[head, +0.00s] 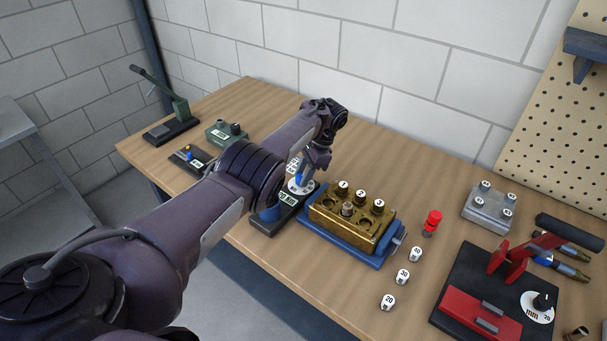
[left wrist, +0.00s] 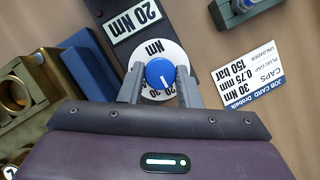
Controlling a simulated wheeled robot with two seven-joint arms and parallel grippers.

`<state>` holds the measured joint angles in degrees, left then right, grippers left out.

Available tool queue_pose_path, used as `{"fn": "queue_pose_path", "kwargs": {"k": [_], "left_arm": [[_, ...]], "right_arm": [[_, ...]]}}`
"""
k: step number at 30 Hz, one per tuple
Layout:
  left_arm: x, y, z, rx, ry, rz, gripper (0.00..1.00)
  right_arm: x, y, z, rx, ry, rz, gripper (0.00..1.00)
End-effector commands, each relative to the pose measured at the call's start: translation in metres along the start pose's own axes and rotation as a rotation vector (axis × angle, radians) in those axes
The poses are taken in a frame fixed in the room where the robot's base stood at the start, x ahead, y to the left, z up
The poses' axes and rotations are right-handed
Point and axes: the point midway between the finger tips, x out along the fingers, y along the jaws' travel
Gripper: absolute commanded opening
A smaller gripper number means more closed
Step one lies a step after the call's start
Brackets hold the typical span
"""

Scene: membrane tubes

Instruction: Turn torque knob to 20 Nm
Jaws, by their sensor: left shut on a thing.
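The blue torque knob (left wrist: 159,71) sits on a round white dial (left wrist: 176,50) marked Nm, with numbers partly hidden by my fingers. A white line on the knob points toward the lower part of the dial. A plate (left wrist: 137,20) beyond the dial on the same dark base reads 20 Nm. My left gripper (left wrist: 160,88) is shut on the knob, one finger on each side. In the head view the dial (head: 299,188) shows under my left gripper (head: 301,176), left of the brass block (head: 350,223). My right gripper is not in view.
A job card (left wrist: 248,75) lies beside the dial base and reads 30 Nm, 0.75 mm, 150 bar. The brass block stands close by in a blue vise (head: 336,238). A red object (head: 432,222), several white numbered caps (head: 403,276) and a red-and-black press (head: 480,312) are farther right.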

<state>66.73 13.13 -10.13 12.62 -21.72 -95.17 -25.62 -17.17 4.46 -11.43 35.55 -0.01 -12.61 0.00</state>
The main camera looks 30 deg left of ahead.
Motion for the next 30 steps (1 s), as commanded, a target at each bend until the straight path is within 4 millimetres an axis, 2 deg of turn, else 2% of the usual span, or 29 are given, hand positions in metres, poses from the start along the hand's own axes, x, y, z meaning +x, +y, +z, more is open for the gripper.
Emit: {"fn": "queue_pose_path", "kwargs": {"k": [5,6,11,20,23,30], "left_arm": [[0.000,0.001,-0.001,-0.001,0.000,0.001,0.07],[0.000,0.001,-0.001,-0.001,0.000,0.001,0.32],[0.000,0.000,0.000,0.000,0.000,0.000,0.52],[-0.002,0.000,0.000,0.000,0.001,-0.001,0.52],[-0.012,0.000,-0.001,0.000,0.003,-0.002,0.52],[-0.051,0.000,-0.002,0.000,0.004,-0.002,0.52]], "right_arm": [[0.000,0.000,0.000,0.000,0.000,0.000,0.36],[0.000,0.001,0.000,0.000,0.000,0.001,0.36],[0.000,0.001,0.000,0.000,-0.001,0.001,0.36],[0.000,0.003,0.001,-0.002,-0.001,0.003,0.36],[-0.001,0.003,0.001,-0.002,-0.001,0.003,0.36],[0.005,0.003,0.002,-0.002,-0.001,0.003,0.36]]}}
